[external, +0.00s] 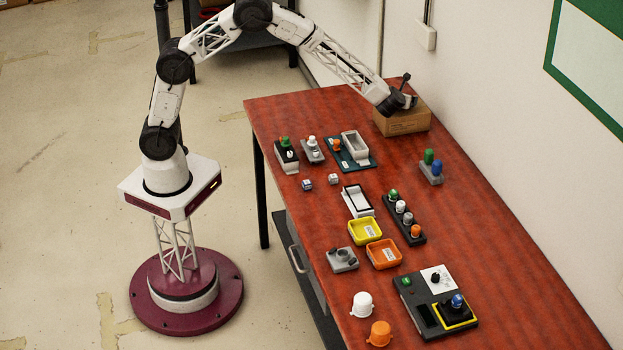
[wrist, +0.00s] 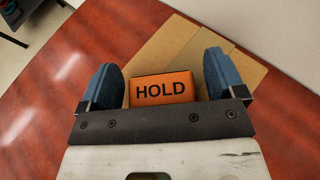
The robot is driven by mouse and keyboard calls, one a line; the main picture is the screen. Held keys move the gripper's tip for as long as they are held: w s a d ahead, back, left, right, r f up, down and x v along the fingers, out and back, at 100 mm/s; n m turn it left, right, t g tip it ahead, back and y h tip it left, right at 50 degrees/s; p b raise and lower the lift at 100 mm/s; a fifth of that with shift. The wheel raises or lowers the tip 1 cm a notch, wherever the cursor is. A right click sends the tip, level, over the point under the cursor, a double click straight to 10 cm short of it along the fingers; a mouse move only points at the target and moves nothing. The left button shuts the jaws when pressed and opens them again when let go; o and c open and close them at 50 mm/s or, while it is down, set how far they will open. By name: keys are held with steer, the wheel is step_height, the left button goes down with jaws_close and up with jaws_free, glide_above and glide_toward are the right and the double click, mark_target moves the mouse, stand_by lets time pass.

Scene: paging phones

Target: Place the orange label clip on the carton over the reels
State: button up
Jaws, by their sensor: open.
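The orange label clip (wrist: 162,88), marked HOLD, sits on the cardboard carton (wrist: 188,50) in the wrist view. My gripper (wrist: 162,80) is open, with one blue finger pad on each side of the clip. A gap shows between the clip and the pads. In the external view, my gripper (external: 408,95) is at the top of the carton (external: 403,123), at the far end of the red table, and the clip cannot be made out there. I cannot pick out anything that is clearly reels.
Small stations with coloured knobs stand on the table (external: 480,230). A yellow tray (external: 352,238) and an orange tray (external: 372,258) lie mid-table. A green and blue knob stand (external: 431,175) is near the carton. The wall runs close behind the carton.

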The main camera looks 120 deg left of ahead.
steer(key=v, duration=1.1)
steer(key=shift+d, duration=0.15)
stand_by(0.6)
steer(key=shift+d+r, duration=0.1)
steer(key=s+d+r+n+h, duration=0.3)
steer(key=s+d+r+n, duration=0.25)
steer(key=s+d, duration=0.6)
steer(key=s+d+r+n+h, duration=0.35)
steer(key=s+d+r, duration=0.4)
steer(key=d, duration=0.75)
steer(key=s+d+f+n+t+h, duration=0.1)
steer(key=s+d+n+h, duration=0.6)
steer(key=s+d, duration=1.6)
steer(key=s+n+t, duration=0.1)
steer(key=s, duration=0.3)
steer(key=shift+s+d+n+t, duration=0.2)
steer(key=shift+d+n+t, duration=0.1)
steer(key=shift+d+n, duration=0.1)
